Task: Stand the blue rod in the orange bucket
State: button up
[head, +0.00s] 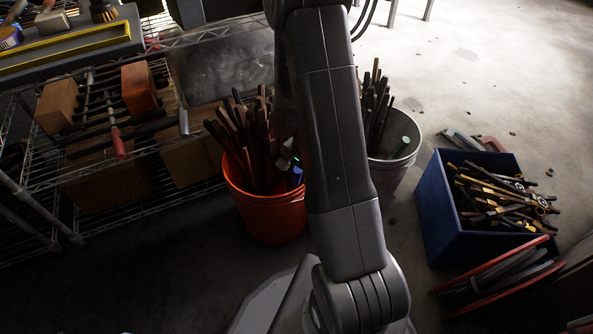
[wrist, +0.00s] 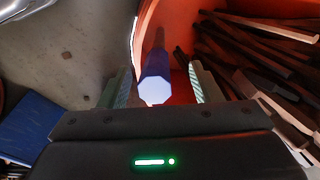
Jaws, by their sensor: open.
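The orange bucket (head: 262,222) stands on the floor beside the wire shelf, full of dark sticks on its left side. The blue rod (head: 296,177) shows at the bucket's right inner side, partly hidden by my arm. In the wrist view the blue rod (wrist: 156,80) stands inside the bucket (wrist: 150,30) near its wall, its pale end facing the camera. My gripper (wrist: 158,90) is open, with one finger on each side of the rod and gaps visible on both sides. In the head view my gripper (head: 288,160) is mostly hidden behind my arm.
Dark sticks (wrist: 255,50) crowd the bucket to the right of my gripper. A white bucket (head: 388,175) with sticks and a green rod stands to the right. A blue bin (head: 440,215) of tools is further right. The wire shelf (head: 70,190) is at left.

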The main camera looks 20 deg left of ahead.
jog(key=shift+s+d+r+p, duration=0.1)
jog(key=shift+d+r+p, duration=0.1)
jog(key=shift+r+p, duration=0.7)
jog(key=shift+d+r+p, duration=0.2)
jog(key=shift+r+p, duration=0.35)
jog(key=shift+r, duration=0.55)
jog(key=shift+s+d+r+p, duration=0.1)
jog(key=shift+d+r+p, duration=0.1)
jog(key=shift+r+p, duration=0.7)
jog(key=shift+r, duration=0.1)
notch_tip(320, 180, up, 14)
jog(key=d+p, duration=0.2)
jog(key=p, duration=0.2)
jog(key=shift+s+d+f, duration=0.25)
jog(key=shift+s+d, duration=0.05)
jog(key=shift+f, duration=0.15)
jog(key=a+f+b, duration=0.1)
jog(key=f, duration=0.3)
jog(key=a+f+b, duration=0.1)
jog(key=f+b, duration=0.1)
jog(key=f, duration=0.3)
jog(key=a+f+b, duration=0.1)
jog(key=f+b, duration=0.1)
jog(key=f, duration=0.3)
jog(key=shift+w+f, duration=0.2)
jog(key=shift+w, duration=0.2)
jog(key=shift+s+d, duration=0.1)
jog(key=shift+d, duration=0.05)
